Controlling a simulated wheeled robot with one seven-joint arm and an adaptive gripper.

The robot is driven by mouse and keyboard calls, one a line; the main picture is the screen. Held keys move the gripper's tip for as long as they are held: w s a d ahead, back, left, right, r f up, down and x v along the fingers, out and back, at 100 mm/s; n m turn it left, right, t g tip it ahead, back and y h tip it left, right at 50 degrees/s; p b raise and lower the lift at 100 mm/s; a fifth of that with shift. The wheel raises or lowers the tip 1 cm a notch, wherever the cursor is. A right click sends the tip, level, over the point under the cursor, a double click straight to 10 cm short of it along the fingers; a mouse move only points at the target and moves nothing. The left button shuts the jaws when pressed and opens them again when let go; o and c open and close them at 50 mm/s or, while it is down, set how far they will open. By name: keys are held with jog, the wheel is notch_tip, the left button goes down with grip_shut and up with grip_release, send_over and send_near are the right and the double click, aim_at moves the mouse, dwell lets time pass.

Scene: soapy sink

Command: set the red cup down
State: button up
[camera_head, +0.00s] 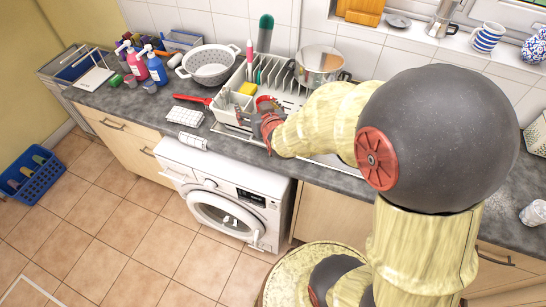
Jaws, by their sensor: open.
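My gripper (264,117) is at the front right part of the white dish rack (233,84), its jaws open. A small red thing (263,102), which looks like the red cup, stands right at the fingertips, inside or just above the rack. My fingers hide part of it, so I cannot tell whether it touches them or the rack, or if it is upright. My arm hides the counter and sink area to the right of the rack.
A yellow sponge (248,89) and upright brushes are in the rack. A steel pot (319,65) stands behind, a colander (208,64) to the left. A red-handled tool (192,99) and a white cloth (185,116) lie on the counter. Bottles (155,66) stand farther left.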

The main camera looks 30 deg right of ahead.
jog(key=s+a+r+n+g+y, duration=0.1)
jog(key=s+a+r+g, duration=0.1)
jog(key=s+a+r, duration=0.3)
jog(key=s+a+r+g+y, duration=0.1)
jog(key=s+a+r+g, duration=0.15)
jog(key=s, duration=0.45)
jog(key=s+a+r+g, duration=0.1)
jog(key=s+r, duration=0.1)
jog(key=s, duration=0.6)
jog(key=s+a+r+n+g, duration=0.1)
jog(key=s, duration=0.7)
jog(key=shift+a+r+g, duration=0.35)
jog(key=shift+r, duration=0.05)
notch_tip(320, 180, down, 5)
jog(key=b, duration=0.4)
jog(key=shift+r+b, duration=0.15)
jog(key=shift+b, duration=0.2)
